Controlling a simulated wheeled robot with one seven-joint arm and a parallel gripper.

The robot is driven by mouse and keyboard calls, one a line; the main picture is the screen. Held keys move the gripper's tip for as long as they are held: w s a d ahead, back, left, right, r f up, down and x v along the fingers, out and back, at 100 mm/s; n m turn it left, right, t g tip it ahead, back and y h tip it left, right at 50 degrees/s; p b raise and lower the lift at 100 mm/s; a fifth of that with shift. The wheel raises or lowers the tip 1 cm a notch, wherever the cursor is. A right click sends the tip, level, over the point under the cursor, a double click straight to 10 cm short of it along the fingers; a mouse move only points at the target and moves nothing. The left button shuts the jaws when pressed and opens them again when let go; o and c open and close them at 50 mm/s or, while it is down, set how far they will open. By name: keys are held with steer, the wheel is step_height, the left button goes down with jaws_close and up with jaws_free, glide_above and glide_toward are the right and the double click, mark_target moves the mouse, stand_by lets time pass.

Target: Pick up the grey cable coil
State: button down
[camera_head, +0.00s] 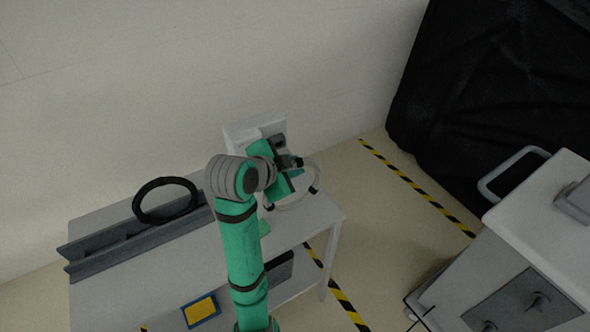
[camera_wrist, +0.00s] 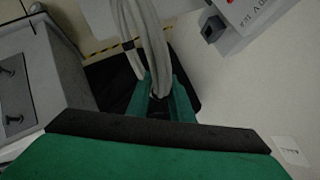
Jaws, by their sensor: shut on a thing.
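The grey cable coil (camera_head: 319,175) is a pale ring with dark ties. My gripper (camera_head: 296,163) is shut on one side of it, beside the right end of the table, and the rest of the ring hangs out to the right. In the wrist view the coil (camera_wrist: 152,42) runs as several pale strands down between the fingers of my gripper (camera_wrist: 160,98). The grip point itself is partly hidden by the fingers and the strands.
A black coil (camera_head: 137,204) leans on a grey channel piece (camera_head: 95,252) on the white table (camera_head: 310,221). A blue and yellow item (camera_head: 201,310) shows at the front. A white box (camera_head: 236,133) stands behind my gripper. A cart (camera_head: 545,225) stands right, a black cover (camera_head: 480,100) behind.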

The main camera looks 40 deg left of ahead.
steer(key=s+d+r, duration=0.4)
steer(key=s+d, duration=0.1)
steer(key=s, duration=0.2)
steer(key=shift+s+r, duration=0.3)
steer(key=shift+s, duration=0.15)
stand_by(0.5)
steer(key=shift+s, duration=0.1)
